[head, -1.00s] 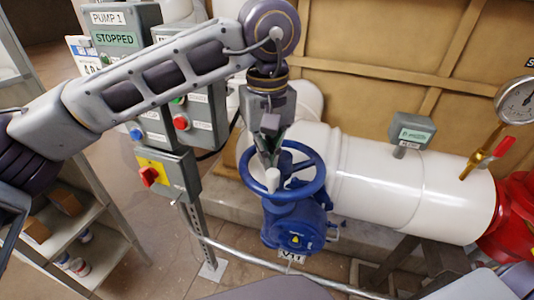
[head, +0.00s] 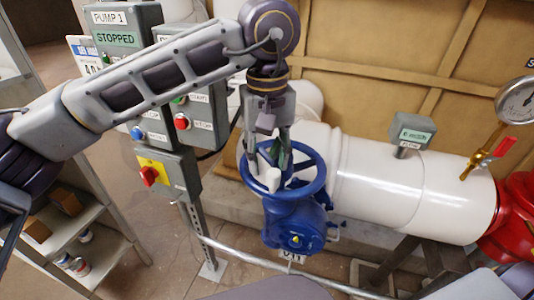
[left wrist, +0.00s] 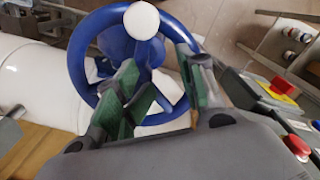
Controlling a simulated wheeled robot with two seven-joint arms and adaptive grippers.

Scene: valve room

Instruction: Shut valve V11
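Valve V11 is a blue valve body (head: 293,228) with a blue handwheel (head: 315,185) on top, on a white pipe. Its V11 tag (head: 291,256) is partly hidden below the body. A white knob (head: 269,180) stands on the near rim of the wheel. My left gripper (head: 268,163) is over the wheel, its fingers spread, close to the knob. In the left wrist view the gripper (left wrist: 160,85) shows green finger pads apart in front of the wheel (left wrist: 85,45), with the knob (left wrist: 143,20) beyond the tips. Contact cannot be told. My right gripper is out of view.
The white pipe (head: 390,190) runs right to a red flange (head: 510,215). A gauge (head: 517,100) with a red-handled cock stands above it. The pump control boxes (head: 165,170) are left of the valve, and a shelf (head: 95,235) is further left. A metal rail (head: 245,256) passes in front.

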